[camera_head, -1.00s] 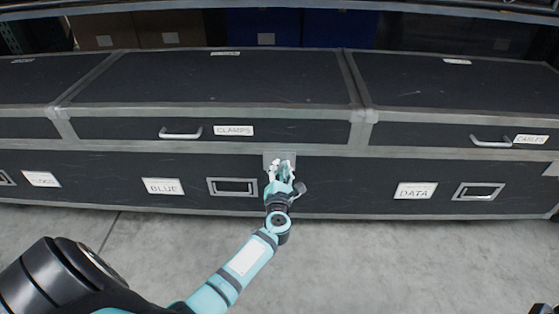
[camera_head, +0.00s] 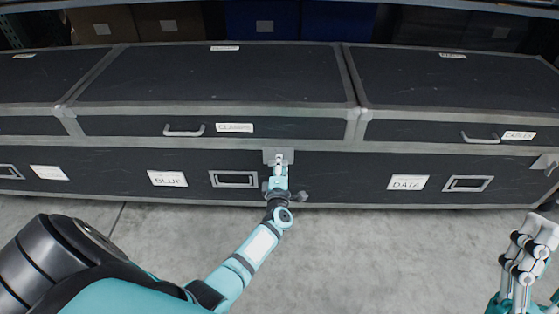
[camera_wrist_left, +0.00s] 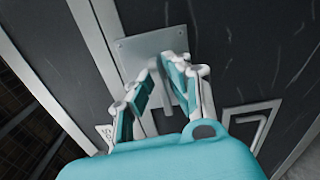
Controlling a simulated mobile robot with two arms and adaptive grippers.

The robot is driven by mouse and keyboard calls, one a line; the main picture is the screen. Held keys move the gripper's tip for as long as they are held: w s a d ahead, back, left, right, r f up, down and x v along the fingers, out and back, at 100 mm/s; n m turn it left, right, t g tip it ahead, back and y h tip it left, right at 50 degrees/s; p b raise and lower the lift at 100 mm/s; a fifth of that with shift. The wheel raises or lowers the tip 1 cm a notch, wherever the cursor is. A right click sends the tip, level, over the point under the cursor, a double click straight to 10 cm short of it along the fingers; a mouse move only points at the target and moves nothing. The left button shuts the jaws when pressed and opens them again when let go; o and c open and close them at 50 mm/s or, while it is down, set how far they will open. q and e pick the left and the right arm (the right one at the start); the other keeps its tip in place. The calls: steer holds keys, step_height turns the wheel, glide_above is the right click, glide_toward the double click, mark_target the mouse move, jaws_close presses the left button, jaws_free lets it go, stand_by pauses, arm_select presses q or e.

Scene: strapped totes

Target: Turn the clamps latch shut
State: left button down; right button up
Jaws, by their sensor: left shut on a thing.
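The clamps case (camera_head: 200,75) is a black, grey-edged case with a lid labelled CLAMPS (camera_head: 235,128). Its latch (camera_head: 287,153) has a grey metal plate on the front, below the lid edge. My left gripper (camera_head: 279,161) is at the plate, with its fingers close together and shut on the latch handle.
A similar case labelled CABLES (camera_head: 519,135) adjoins on the right, and another case stands on the left. Lower panels carry BLUE (camera_head: 167,179) and DATA (camera_head: 408,182) labels and recessed handles. The grey floor (camera_head: 380,260) in front is clear. Bins stand on a shelf behind.

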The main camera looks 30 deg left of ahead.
arm_select(q)
steer(key=shift+d+f+m, duration=0.1)
steer(key=shift+f+m, duration=0.05)
steer(key=shift+m, duration=0.55)
arm_select(e)
steer(key=shift+w+a+f+g, duration=0.15)
steer(key=shift+w+f+g, duration=0.65)
steer(key=shift+w, duration=0.25)
arm_select(q)
steer(key=c, duration=1.4)
jaws_free()
steer(key=shift+c, duration=0.2)
arm_select(e)
steer(key=shift+h, duration=0.4)
arm_select(q)
steer(key=v, duration=1.2)
